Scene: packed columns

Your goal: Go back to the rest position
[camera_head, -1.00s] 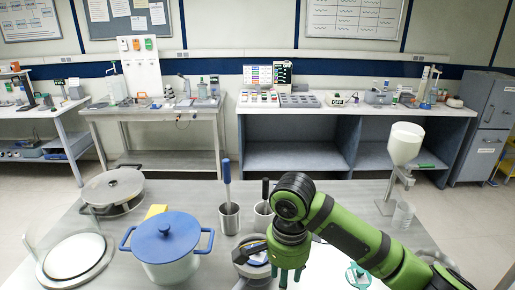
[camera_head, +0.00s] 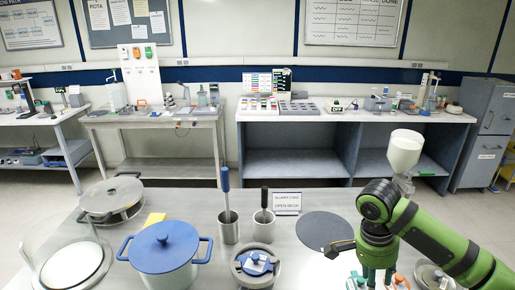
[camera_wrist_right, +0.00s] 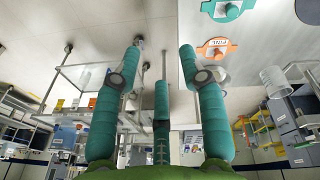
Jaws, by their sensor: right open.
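My left gripper is not in view.
A blue-lidded pot (camera_head: 165,248), a lidded pan (camera_head: 112,198), a grey-blue canister (camera_head: 256,268) and two metal cups, one cup (camera_head: 229,230) holding a blue-handled tool, stand left of my arm. A dark disc (camera_head: 325,230) lies flat.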

